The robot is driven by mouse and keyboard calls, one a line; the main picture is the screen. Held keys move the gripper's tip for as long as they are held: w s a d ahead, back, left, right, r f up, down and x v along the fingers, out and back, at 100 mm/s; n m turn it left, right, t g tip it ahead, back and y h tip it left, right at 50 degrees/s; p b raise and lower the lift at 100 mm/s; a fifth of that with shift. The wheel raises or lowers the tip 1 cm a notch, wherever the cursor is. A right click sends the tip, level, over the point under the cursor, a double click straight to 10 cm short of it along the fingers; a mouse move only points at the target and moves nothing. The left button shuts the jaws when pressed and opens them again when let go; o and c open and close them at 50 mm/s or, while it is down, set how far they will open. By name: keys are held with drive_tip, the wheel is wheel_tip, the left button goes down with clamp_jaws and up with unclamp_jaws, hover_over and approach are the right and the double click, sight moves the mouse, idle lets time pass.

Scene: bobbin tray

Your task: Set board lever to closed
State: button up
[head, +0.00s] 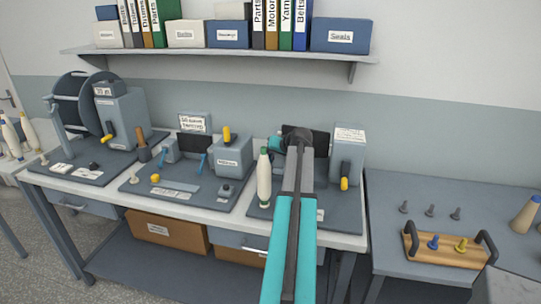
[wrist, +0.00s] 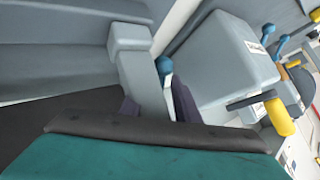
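No lever is marked as the board lever, so I cannot tell which it is. In the wrist view a blue-knobbed lever (wrist: 165,67) stands between the two dark fingertips of my gripper (wrist: 158,107). The fingers look apart; contact with the lever is unclear. A yellow-handled lever (wrist: 280,118) is on the grey box (wrist: 225,65) to the right. In the head view my arm covers part of the right board (head: 337,205), and my fingertips are hidden. The right box (head: 347,145) has a yellow-handled lever (head: 344,183) pointing down. The middle board (head: 150,190) has blue levers (head: 203,160).
A white bobbin (head: 264,178) with a green top stands just left of my arm. The left board (head: 75,172) carries a large wheel. A shelf (head: 200,53) with boxes and binders hangs above. A wooden tray (head: 440,252) with black handles is on the right table.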

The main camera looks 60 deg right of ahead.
drive_tip(key=shift+w+d+f, duration=0.15)
drive_tip(key=shift+w+f, duration=0.1)
clamp_jaws()
drive_tip(key=shift+a, duration=0.2)
drive_tip(key=shift+d, duration=0.1)
